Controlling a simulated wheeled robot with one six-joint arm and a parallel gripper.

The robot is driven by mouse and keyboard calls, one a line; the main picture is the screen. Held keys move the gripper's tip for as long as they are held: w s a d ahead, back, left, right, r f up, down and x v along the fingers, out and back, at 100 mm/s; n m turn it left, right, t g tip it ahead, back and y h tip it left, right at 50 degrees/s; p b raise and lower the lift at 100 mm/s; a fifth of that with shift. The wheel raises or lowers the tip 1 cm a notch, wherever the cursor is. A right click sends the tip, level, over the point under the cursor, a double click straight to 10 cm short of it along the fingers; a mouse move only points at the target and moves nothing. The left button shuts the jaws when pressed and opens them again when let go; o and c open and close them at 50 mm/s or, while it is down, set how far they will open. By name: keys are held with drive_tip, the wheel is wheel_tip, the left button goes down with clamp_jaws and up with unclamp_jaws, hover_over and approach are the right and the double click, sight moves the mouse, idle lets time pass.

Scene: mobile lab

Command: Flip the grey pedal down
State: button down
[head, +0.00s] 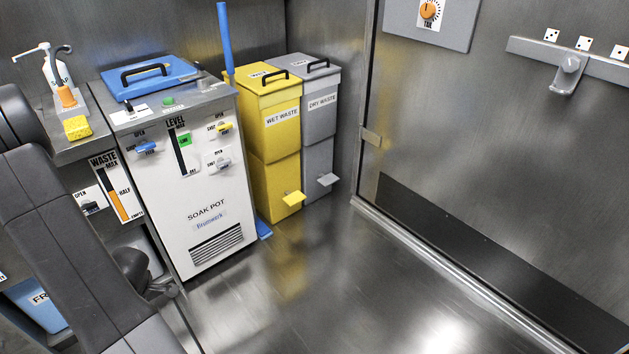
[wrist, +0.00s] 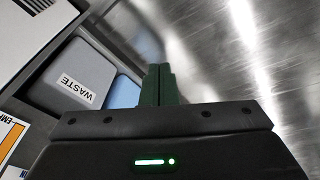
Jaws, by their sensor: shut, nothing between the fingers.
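The grey pedal (head: 328,180) sticks out low at the front of the grey dry waste bin (head: 320,128) in the head view. It looks roughly level. The bin stands in the back corner, right of the yellow bin. My gripper (wrist: 158,84) shows in the wrist view with its two dark green fingers together and nothing between them. In the head view my arm is at the left edge, in front of the soak pot and well apart from the pedal. The pedal is not in the wrist view.
The yellow wet waste bin (head: 268,130) has its own yellow pedal (head: 294,198) close by. The white soak pot (head: 200,190) stands between my arm and the bins. A door (head: 490,170) is at right. The floor (head: 350,290) in front of the bins is clear.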

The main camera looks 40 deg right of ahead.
drive_tip(key=s+a+f+n+g+y+b, duration=0.2)
drive_tip(key=a+f+n+y, duration=0.3)
drive_tip(key=a+f, duration=0.9)
drive_tip(key=a+y, duration=0.2)
drive_tip(key=a, duration=0.2)
drive_tip(key=shift+s+f+n+y, duration=0.2)
drive_tip(key=shift+s+n+y, duration=0.1)
drive_tip(key=shift+n, duration=0.1)
